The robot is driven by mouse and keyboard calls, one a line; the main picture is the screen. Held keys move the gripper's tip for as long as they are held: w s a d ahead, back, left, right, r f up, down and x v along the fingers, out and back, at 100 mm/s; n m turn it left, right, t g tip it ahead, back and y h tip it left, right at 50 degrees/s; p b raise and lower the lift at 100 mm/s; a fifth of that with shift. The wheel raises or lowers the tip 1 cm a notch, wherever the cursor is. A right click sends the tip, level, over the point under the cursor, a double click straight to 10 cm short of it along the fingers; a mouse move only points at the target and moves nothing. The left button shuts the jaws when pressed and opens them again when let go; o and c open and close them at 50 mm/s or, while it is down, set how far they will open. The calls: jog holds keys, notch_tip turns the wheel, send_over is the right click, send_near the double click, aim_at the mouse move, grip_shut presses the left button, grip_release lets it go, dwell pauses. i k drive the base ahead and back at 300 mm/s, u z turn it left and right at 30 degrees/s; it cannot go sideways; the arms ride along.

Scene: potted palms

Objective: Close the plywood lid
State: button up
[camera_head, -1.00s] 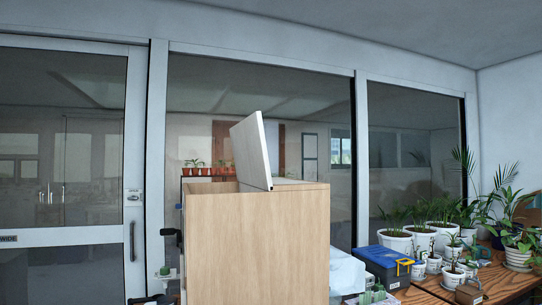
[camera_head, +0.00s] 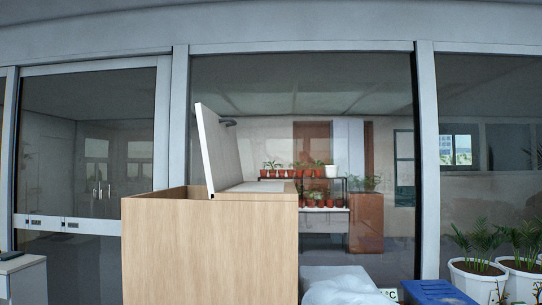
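The plywood lid (camera_head: 219,150) is a pale panel standing steeply open on top of a light wooden box (camera_head: 212,250), its upper end leaning a little left. The lid's lower edge meets the box top near the front. A flat pale part of the top (camera_head: 258,187) lies to the right of the lid. A small dark curved piece (camera_head: 228,122) shows at the lid's upper right side; I cannot tell what it is. My gripper is not in view.
A blue bin (camera_head: 437,292) and white-potted palms (camera_head: 480,268) stand at the lower right. A pale wrapped bundle (camera_head: 340,285) is right beside the box. Glass panels and a door (camera_head: 95,140) close off the back; a rack of red pots (camera_head: 300,172) shows beyond the glass.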

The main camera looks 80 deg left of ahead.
aim_at(218, 142)
jog(key=i, duration=1.05)
jog(key=u, duration=3.6)
jog(key=k, duration=0.65)
jog(key=z, duration=0.6)
jog(key=i, duration=0.75)
jog(key=z, duration=0.65)
jog(key=i, duration=0.7)
jog(key=u, duration=0.15)
